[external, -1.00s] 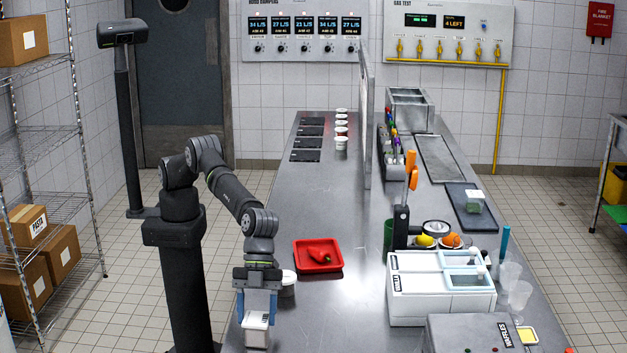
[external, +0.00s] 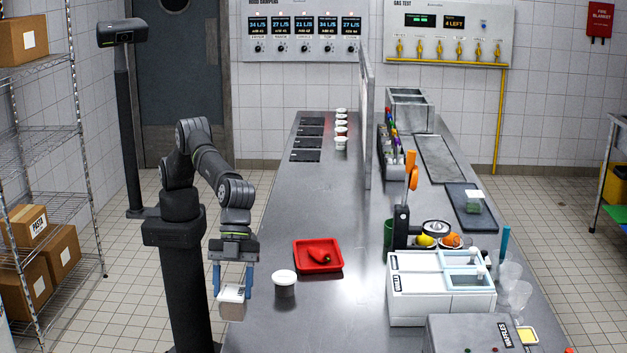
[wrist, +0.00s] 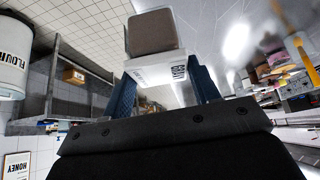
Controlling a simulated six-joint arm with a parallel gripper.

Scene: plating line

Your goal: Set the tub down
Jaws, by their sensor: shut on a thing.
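My gripper (external: 233,290) is shut on a small tub (external: 231,303) with a white labelled top and a grey-brown body. In the wrist view the tub (wrist: 153,33) sits between the two blue fingers, its printed white face toward the camera. In the external view the tub hangs at the left edge of the steel counter (external: 330,215). I cannot tell how high it is or whether it is over the counter or just outside its edge.
A white-lidded round pot (external: 284,284) stands on the counter right of the tub. A red tray (external: 338,262) with a red pepper lies behind it. White dispenser boxes (external: 440,290) stand farther right.

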